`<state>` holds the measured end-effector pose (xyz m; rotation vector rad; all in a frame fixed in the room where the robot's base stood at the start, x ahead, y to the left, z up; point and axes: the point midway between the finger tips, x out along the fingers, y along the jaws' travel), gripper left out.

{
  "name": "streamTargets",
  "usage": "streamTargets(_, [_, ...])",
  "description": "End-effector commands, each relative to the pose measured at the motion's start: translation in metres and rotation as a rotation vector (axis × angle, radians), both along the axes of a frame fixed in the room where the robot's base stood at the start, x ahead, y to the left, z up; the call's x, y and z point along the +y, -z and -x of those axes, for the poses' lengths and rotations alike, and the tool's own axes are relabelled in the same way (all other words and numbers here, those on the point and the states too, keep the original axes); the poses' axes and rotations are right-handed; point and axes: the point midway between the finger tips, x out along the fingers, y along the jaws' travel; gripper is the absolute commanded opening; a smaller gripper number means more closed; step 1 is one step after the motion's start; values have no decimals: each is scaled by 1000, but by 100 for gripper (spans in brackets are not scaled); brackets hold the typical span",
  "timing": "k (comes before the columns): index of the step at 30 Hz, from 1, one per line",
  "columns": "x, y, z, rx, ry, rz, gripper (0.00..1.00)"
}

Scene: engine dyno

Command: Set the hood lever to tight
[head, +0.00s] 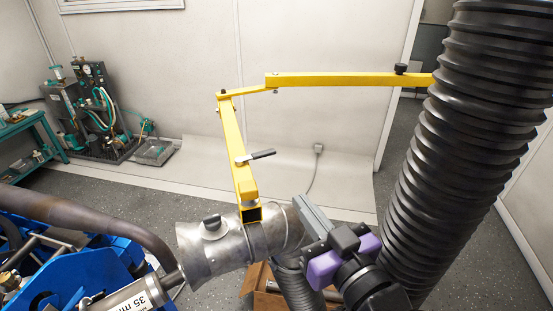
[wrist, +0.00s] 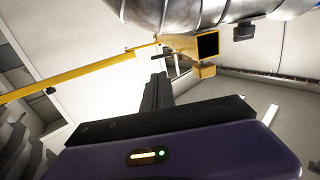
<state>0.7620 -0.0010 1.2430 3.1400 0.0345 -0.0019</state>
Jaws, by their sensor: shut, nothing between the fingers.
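The hood lever (head: 263,155) has a black handle on a metal pivot at the side of the yellow support arm (head: 232,140). Its handle points right and slightly up in the head view. The silver hood (head: 190,255) hangs at the lower end of that arm. It fills the top of the wrist view (wrist: 190,14). My gripper (head: 301,204) is shut and empty, to the right of the hood and below the lever, apart from the lever. In the wrist view its fingers (wrist: 158,80) point up toward the hood and the yellow arm end. Whether they touch the hood is unclear.
A large black corrugated hose (head: 470,130) stands close on the right. A yellow boom (head: 345,79) crosses above. A blue engine stand (head: 60,275) with a pipe is at lower left, and a cardboard box (head: 262,290) lies below. Space right of the lever looks free.

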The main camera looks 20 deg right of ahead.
Motion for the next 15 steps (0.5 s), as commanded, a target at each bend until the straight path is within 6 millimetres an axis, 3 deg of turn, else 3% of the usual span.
streamTargets(8, [0, 1, -2, -2, 0, -1, 0])
streamTargets(15, [0, 4, -17, -6, -1, 2, 0])
